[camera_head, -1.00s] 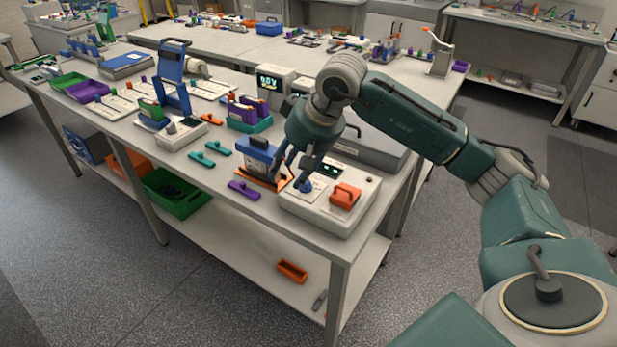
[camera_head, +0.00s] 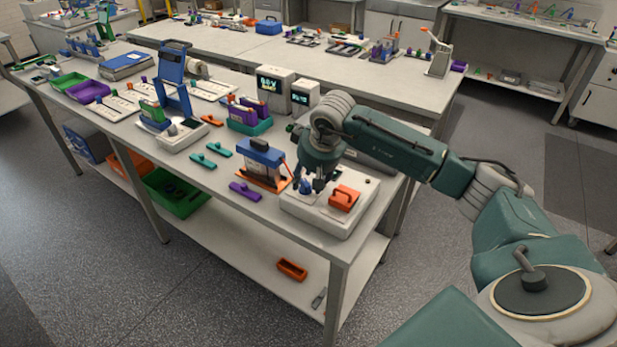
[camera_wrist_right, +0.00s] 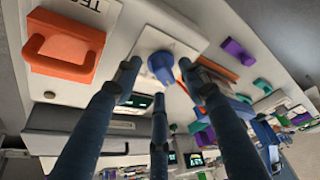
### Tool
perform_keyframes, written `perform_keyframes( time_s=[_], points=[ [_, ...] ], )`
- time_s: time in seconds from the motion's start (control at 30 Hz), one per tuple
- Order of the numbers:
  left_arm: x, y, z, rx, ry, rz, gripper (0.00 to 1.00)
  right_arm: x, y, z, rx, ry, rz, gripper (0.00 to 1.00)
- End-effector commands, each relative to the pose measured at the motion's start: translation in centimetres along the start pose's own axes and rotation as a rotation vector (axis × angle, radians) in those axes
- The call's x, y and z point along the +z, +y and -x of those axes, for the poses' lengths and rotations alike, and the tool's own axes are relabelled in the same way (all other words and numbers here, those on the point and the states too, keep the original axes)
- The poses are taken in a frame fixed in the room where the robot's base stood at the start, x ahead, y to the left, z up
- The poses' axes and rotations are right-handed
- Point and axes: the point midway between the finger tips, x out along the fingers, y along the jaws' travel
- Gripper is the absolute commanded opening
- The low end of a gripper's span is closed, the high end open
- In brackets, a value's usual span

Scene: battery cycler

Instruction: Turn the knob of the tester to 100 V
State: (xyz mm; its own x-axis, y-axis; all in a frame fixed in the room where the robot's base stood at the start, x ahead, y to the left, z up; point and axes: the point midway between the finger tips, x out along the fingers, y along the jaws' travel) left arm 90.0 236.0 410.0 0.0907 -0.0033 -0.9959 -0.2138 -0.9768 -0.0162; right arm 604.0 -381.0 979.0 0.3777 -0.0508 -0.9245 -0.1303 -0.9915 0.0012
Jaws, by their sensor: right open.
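The tester (camera_head: 315,213) is a white box at the near right corner of the bench. Its blue knob (camera_head: 305,186) sits left of an orange handle (camera_head: 344,197) on its top. In the right wrist view the knob (camera_wrist_right: 162,67) stands on a white plate, with the orange handle (camera_wrist_right: 65,45) to the left. My right gripper (camera_head: 309,183) is open above the knob. In the wrist view its dark fingers (camera_wrist_right: 160,82) spread around the knob with gaps, and I see no contact. The knob's scale marks are too small to read. My left gripper is not in view.
A blue and grey battery unit (camera_head: 260,165) on an orange base stands just left of the tester. A purple clip (camera_head: 245,191) lies at the bench's front edge. Displays (camera_head: 274,86) stand behind. The floor in front is clear.

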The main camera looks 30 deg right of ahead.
Motion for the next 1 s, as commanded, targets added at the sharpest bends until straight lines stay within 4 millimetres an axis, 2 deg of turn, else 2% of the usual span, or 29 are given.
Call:
perform_keyframes(
  time_s=[0.27,0.47,0.5,0.77,1.0],
  points=[
    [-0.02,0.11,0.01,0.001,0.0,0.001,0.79,-0.02,-0.03,-0.16,0.0,0.001,0.0,0.42],
    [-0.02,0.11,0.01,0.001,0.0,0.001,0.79,-0.03,-0.02,-0.14,-0.001,0.001,0.0,0.02],
    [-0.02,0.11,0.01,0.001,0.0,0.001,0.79,-0.03,-0.02,-0.13,-0.001,0.001,0.0,0.0],
    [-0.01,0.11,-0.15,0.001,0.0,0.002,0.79,-0.03,-0.04,-0.15,0.007,0.002,-0.018,0.0],
    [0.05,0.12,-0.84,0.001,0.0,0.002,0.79,-0.05,-0.16,-0.16,0.049,0.004,-0.12,0.0]
  ],
)
